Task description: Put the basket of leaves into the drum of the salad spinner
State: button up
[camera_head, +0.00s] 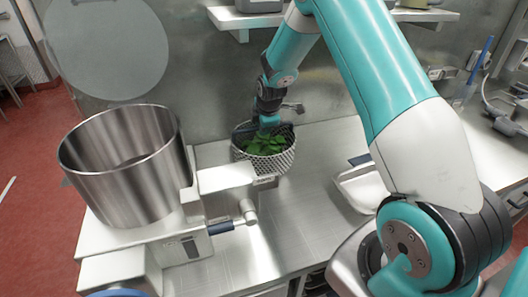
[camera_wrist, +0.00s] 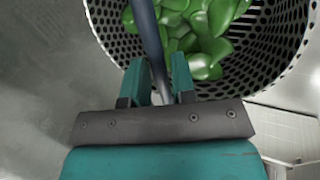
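The basket (camera_head: 268,162) is a perforated metal bowl with green leaves (camera_head: 265,144) in it. It is on or just above the counter near the back wall, upright. In the wrist view the basket (camera_wrist: 272,62) and its leaves (camera_wrist: 203,40) fill the top. A blue-grey handle bar (camera_wrist: 152,45) runs between the fingers of my gripper (camera_wrist: 160,72). Whether the fingers press on the bar is unclear. In the head view my gripper (camera_head: 268,118) is at the basket's back rim. A large steel drum (camera_head: 125,185), open at the top, stands at the left; I see no leaves in it.
A round steel disc (camera_head: 105,48), perhaps the lid, is raised behind the drum. A housing with a lever (camera_head: 235,222) stands between drum and basket. A white scoop-like tray (camera_head: 362,185) lies right of the basket. A shelf (camera_head: 330,17) hangs above. The front counter (camera_head: 300,225) is clear.

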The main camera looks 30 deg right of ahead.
grip_shut()
jog(key=shift+r, duration=0.15)
jog(key=shift+r+p, duration=1.65)
jog(key=shift+r, duration=0.8)
